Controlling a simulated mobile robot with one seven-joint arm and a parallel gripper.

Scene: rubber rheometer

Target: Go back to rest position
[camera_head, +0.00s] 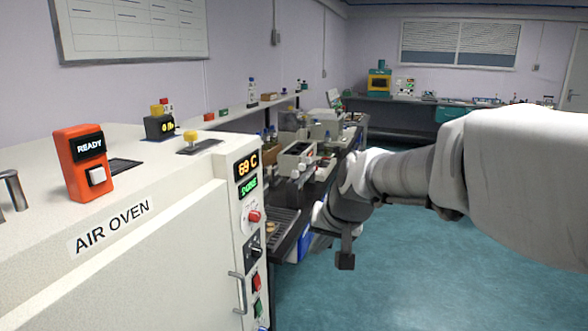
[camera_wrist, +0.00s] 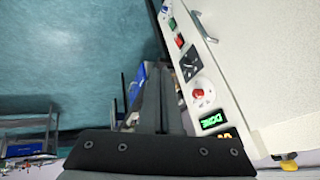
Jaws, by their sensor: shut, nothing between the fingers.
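My gripper (camera_head: 345,260) hangs at the end of my raised arm, just right of the white air oven (camera_head: 150,255) in the head view. Its dark fingers point down. In the wrist view my gripper (camera_wrist: 152,72) shows its long dark fingers together with nothing between them. The oven's front panel (camera_wrist: 205,95) fills the right side of that view, close beside the fingers. I cannot tell the exact gap.
An orange READY box (camera_head: 84,163) stands on the oven. The panel display (camera_head: 246,165) reads 69 C above a green DONE. A bench with instruments (camera_head: 300,158) runs along the left wall. The teal floor (camera_head: 430,280) to the right is clear.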

